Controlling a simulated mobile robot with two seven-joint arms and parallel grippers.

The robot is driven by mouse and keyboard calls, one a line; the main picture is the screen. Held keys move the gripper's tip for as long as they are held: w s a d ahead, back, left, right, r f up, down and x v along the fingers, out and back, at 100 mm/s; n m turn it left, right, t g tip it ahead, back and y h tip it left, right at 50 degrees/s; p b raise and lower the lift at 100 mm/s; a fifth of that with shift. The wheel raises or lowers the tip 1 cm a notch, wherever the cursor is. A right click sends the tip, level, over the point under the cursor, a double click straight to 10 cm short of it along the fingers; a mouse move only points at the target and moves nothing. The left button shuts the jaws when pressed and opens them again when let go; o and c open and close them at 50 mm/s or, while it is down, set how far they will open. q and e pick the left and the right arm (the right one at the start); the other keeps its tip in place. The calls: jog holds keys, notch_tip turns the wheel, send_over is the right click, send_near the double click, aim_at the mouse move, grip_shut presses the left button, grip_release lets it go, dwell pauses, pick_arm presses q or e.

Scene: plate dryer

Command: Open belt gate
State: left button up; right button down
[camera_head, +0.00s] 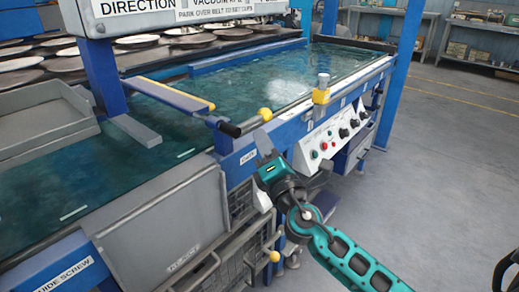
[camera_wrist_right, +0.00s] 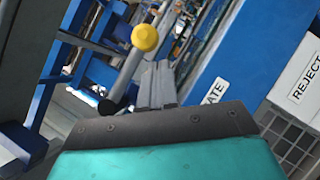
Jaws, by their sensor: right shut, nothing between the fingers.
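The belt gate (camera_head: 170,93) looks like a blue bar with a yellow edge lying across the green belt (camera_head: 75,185). A "GATE" label (camera_head: 248,157) is on the blue frame below, and part of this label shows in the right wrist view (camera_wrist_right: 213,92). My right gripper (camera_head: 262,138) is shut and empty, just right of the black grip and apart from it in the head view. Its closed fingers (camera_wrist_right: 157,84) show in the right wrist view. My left gripper is not in view.
A yellow ball knob (camera_head: 265,114) is close to my right fingertips, also in the right wrist view (camera_wrist_right: 145,38). A yellow clamp (camera_head: 321,95) stands on the side rail. A control panel (camera_head: 335,135) is right of my gripper. Open floor (camera_head: 450,190) lies to the right.

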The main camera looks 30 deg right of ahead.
jog(key=shift+w+d+r, duration=0.1)
jog(key=shift+d+r, duration=0.15)
jog(key=shift+r, duration=0.25)
jog(key=shift+d+r, duration=0.1)
jog(key=shift+r, duration=0.05)
dwell(0.3)
